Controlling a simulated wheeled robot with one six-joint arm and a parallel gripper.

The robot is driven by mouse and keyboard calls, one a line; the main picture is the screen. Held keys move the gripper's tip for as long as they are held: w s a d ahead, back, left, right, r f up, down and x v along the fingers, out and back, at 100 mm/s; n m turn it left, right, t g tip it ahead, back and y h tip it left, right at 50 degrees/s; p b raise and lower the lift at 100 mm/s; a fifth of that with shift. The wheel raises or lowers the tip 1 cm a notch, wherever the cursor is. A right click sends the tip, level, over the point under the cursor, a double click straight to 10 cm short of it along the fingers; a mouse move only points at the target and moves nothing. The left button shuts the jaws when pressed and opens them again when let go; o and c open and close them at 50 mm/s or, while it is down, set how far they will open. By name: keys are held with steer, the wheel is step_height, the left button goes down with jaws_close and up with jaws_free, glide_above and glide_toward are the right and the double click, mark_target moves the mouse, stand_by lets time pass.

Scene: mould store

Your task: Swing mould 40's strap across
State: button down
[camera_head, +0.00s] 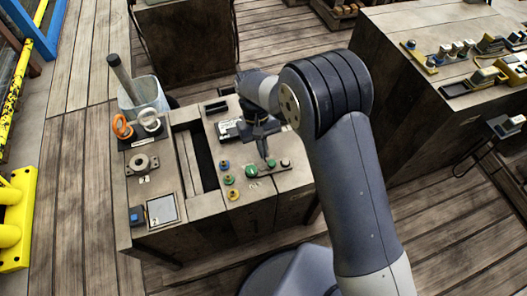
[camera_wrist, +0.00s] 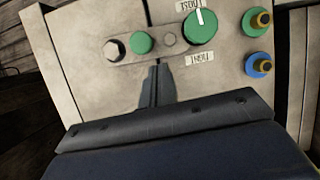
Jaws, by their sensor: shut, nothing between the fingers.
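The mould (camera_head: 290,180) is a grey block in the bench. Its strap (camera_wrist: 157,42) is a short grey bar with a hex bolt, a green disc and a grey stud. In the wrist view it appears to lie across the dark seam, its right end reaching the large green dial (camera_wrist: 201,27). The dial has a white pointer line and sits between two labels, upside down in this view. My gripper (camera_wrist: 155,85) is shut and empty, its fingertips close to the strap's lower edge in the wrist view. I cannot tell if they touch. In the head view my gripper (camera_head: 265,155) hides part of the strap.
Brass-tipped green (camera_wrist: 257,20) and blue (camera_wrist: 258,65) fittings stand beside the dial. Another bench (camera_head: 450,100) with fittings stands right.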

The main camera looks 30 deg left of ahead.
steer(key=v, duration=0.9)
steer(key=shift+r+p, duration=0.2)
steer(key=shift+p, duration=0.1)
glide_above(279, 149)
steer(key=s+a, duration=0.3)
steer(key=s, duration=0.1)
steer(key=shift+m, duration=0.4)
steer(key=f, duration=0.7)
steer(key=shift+s+d+f+b, duration=0.1)
steer(key=shift+s+f+b, duration=0.15)
steer(key=shift+b, duration=0.1)
steer(key=w+m, duration=0.1)
steer(key=m, duration=0.1)
steer(key=f+m+g+y, duration=0.1)
steer(key=shift+w+d+f+m, duration=0.15)
steer(key=shift+w+d+m, duration=0.2)
steer(key=shift+w+m, duration=0.05)
steer(key=m, duration=0.1)
steer(key=w+f+m+y, duration=0.1)
steer(key=m, duration=0.1)
steer(key=w+d+m+y, duration=0.1)
steer(key=shift+w+f+m+g+b, duration=0.2)
steer(key=shift+f+m+g+b, duration=0.05)
steer(key=shift+m+g+b, duration=0.15)
steer(key=m, duration=0.1)
steer(key=w+d+m+y, duration=0.1)
steer(key=m, duration=0.2)
steer(key=shift+w+d+r+y+b, duration=0.1)
steer(key=shift+w+d+y+b, duration=0.2)
steer(key=shift+w+y+b, duration=0.1)
